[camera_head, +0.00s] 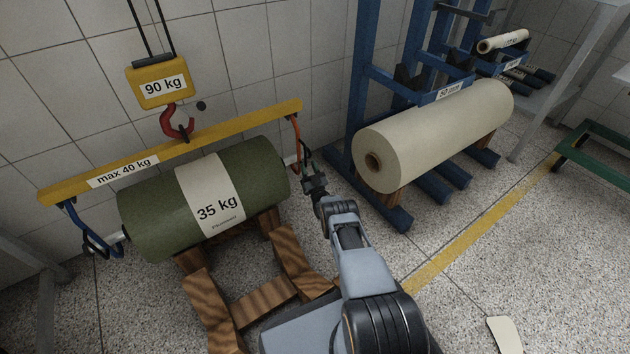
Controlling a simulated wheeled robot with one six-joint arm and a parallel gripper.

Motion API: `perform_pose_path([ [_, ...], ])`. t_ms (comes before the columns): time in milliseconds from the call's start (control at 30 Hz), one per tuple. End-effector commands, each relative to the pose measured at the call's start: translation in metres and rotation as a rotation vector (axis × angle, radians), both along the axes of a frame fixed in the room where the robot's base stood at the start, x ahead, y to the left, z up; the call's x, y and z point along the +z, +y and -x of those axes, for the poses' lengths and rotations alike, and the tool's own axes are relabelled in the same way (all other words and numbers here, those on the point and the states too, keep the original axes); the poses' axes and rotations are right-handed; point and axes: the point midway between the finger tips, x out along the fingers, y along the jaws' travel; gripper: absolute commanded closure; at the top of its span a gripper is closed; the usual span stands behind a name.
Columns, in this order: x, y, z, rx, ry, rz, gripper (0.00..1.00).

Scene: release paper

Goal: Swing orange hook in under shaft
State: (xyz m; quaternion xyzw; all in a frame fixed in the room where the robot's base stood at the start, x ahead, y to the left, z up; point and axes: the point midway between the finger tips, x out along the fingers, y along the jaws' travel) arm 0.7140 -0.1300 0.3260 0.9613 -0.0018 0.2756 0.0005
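A green roll (155,212) labelled 35 kg lies on a wooden cradle (268,297). Its shaft shows as a pale stub (290,159) at the right end. The orange hook (296,128) hangs from the right end of a yellow beam (222,131) marked max 40 kg. Its lower part is small and overlaps my gripper in the view. My gripper (307,164) is at the hook's lower end, just right of the shaft stub. I cannot tell whether its fingers are closed on the hook, nor whether the hook is under the shaft.
A blue hook (98,245) hangs at the roll's left shaft end. A yellow 90 kg hoist block (160,81) with a red hook (176,124) holds the beam. A cream roll (435,132) on a blue rack (362,100) stands to the right. Floor is open at front right.

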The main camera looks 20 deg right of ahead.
Motion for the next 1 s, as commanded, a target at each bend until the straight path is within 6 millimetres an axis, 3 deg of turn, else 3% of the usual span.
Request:
perform_pose_path([
  [200, -0.022, 0.000, 0.039, 0.000, 0.004, -0.001, 0.62],
  [400, -0.039, -0.001, 0.064, -0.002, 0.002, 0.000, 0.62],
  [600, -0.047, -0.001, 0.076, -0.001, 0.001, 0.000, 0.62],
  [1000, -0.049, -0.001, 0.079, -0.001, 0.000, -0.001, 0.62],
])
